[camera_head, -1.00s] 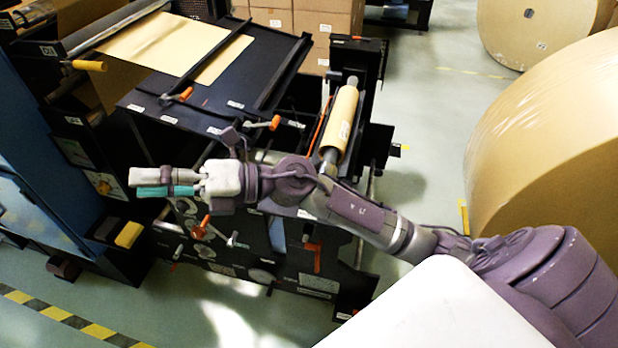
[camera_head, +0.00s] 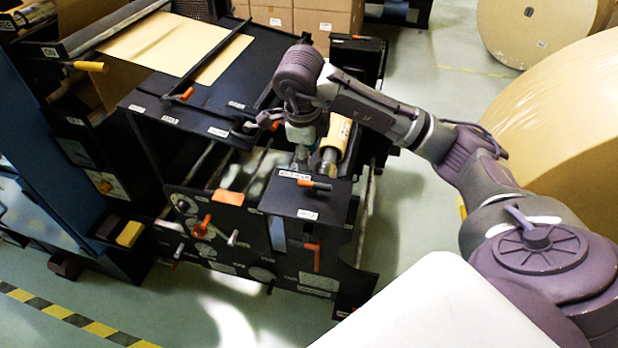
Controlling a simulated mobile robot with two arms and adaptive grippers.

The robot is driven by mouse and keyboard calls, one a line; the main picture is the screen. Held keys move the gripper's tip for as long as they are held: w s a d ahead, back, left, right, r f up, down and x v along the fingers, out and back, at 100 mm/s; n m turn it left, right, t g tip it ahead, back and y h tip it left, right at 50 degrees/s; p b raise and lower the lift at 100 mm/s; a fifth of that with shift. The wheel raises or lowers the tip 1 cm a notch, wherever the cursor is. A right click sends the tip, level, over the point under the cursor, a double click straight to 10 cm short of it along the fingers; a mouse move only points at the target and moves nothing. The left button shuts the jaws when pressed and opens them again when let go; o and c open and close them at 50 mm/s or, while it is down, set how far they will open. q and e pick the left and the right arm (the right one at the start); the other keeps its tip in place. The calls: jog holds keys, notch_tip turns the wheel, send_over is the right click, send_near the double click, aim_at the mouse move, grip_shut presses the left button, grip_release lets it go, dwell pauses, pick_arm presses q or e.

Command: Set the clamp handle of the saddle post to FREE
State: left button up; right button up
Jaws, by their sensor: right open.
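A small lever with an orange grip (camera_head: 314,184) lies nearly level over a black plate (camera_head: 325,200) on the machine's near right part. It may be the clamp handle; labels lie beside it, too small to read for sure, so I cannot tell its setting. My right gripper (camera_head: 302,153) points down just behind this plate, above and beyond the lever and apart from it. It is open, with nothing seen between its fingers. My arm hides part of the machine behind it. My left gripper is out of view.
Large paper rolls (camera_head: 560,130) stand at right. The floor in front is clear.

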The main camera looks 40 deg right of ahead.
aim_at(309, 182)
jog(key=f, duration=0.3)
jog(key=w+d+f+p, duration=0.1)
jog(key=f, duration=0.3)
jog(key=f+p, duration=0.1)
jog(key=f, duration=0.2)
jog(key=shift+w+d+f, duration=0.15)
jog(key=shift+d+f, duration=0.15)
jog(key=shift+f, duration=0.1)
grip_shut()
